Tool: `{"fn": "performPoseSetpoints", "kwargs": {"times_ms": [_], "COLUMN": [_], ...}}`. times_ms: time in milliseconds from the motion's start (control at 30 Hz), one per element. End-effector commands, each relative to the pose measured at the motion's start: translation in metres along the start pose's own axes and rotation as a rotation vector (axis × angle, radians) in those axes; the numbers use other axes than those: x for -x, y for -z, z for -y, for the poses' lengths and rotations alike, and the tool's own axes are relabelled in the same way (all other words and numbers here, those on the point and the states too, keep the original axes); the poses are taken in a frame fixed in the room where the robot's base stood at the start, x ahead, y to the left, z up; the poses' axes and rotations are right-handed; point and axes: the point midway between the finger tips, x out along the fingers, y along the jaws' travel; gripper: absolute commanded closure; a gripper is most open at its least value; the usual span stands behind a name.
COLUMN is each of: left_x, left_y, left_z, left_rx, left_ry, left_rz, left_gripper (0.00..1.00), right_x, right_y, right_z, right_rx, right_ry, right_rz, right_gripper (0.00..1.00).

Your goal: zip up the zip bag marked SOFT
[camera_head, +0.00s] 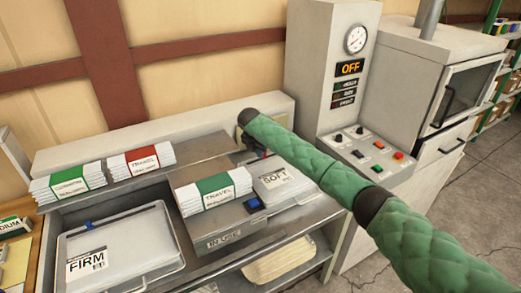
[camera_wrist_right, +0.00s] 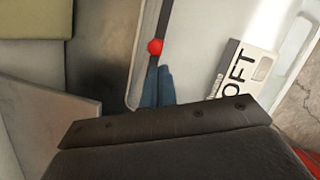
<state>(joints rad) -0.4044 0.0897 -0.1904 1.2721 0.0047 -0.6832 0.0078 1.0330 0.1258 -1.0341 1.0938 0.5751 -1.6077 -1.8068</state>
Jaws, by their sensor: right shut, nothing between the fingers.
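The zip bag marked SOFT (camera_head: 291,186) lies flat on the metal bench, partly behind a white stack with a green label. In the right wrist view the bag (camera_wrist_right: 208,45) shows its SOFT label, a dark zip strip along its left edge and a red slider (camera_wrist_right: 155,46) on that strip. My right gripper (camera_head: 253,143) is at the far side of the bag, partly hidden by its own arm. Its bluish fingertips (camera_wrist_right: 155,92) are shut and empty, over the zip line just below the slider in the wrist picture. Whether they touch the bag is unclear. My left gripper is out of view.
The green-labelled TRAVEL stack (camera_head: 213,191) stands left of the bag. A FIRM bag (camera_head: 125,245) lies at the left, with two more stacks (camera_head: 141,161) behind it. A control cabinet (camera_head: 330,70) marked OFF stands close on the right.

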Motion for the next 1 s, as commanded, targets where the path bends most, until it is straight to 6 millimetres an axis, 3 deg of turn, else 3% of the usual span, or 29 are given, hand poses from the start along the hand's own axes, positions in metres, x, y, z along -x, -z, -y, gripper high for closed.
{"fn": "performPoseSetpoints", "kwargs": {"times_ms": [667,867,1000], "left_x": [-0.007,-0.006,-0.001], "left_y": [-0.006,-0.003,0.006], "left_z": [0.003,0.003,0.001], "left_rx": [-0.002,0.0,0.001], "left_ry": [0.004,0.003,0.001], "left_rz": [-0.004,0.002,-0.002], "left_gripper": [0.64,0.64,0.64], "right_x": [-0.005,-0.015,-0.026], "right_y": [-0.012,-0.039,-0.071], "right_z": [0.003,0.017,0.035], "right_rx": [-0.001,-0.003,-0.005], "right_ry": [0.0,0.001,0.002], "right_rz": [0.0,0.0,0.001], "right_gripper": [1.0,1.0,1.0]}}
